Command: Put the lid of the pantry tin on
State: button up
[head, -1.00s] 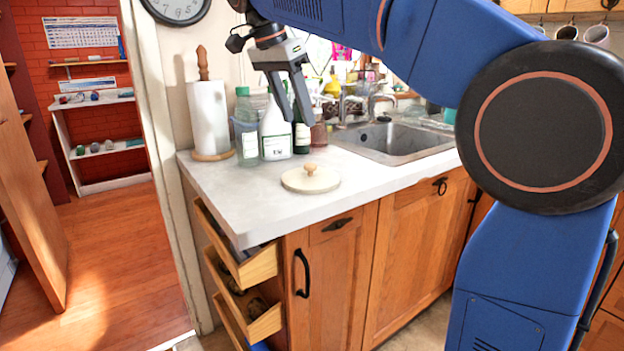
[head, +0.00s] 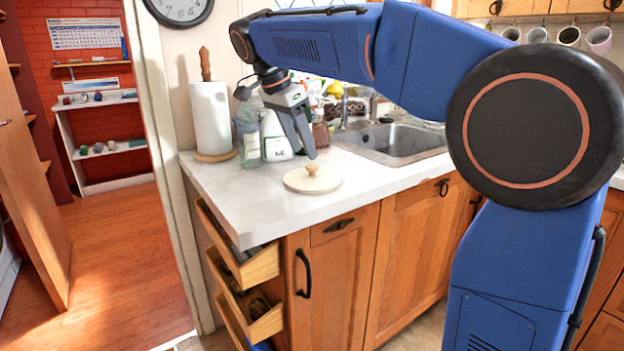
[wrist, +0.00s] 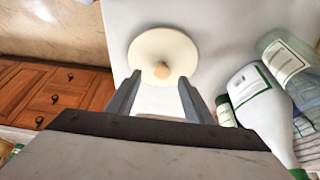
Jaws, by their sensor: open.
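The lid, a round cream disc with a wooden knob, lies flat on the pale countertop in the head view (head: 313,182). It also shows in the wrist view (wrist: 160,45). My gripper (head: 305,152) is open and empty, pointing down just above and behind the lid. In the wrist view its fingertips (wrist: 160,80) appear at either side of the knob, which is between them in the picture; I see no contact. I cannot make out a pantry tin in either view.
A paper towel roll (head: 209,118), a green-capped bottle (head: 248,140) and a white bottle (head: 275,135) stand behind the lid on the left. The sink (head: 395,140) is to the right. Open drawers (head: 245,265) jut out below the counter's left end. The counter's front is clear.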

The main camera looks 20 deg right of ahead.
aim_at(311, 165)
jog(key=shift+w+x, duration=0.15)
jog(key=shift+x, duration=1.5)
jog(key=shift+w+x, duration=0.1)
jog(key=shift+x, duration=1.55)
jog(key=shift+r, duration=0.1)
grip_shut()
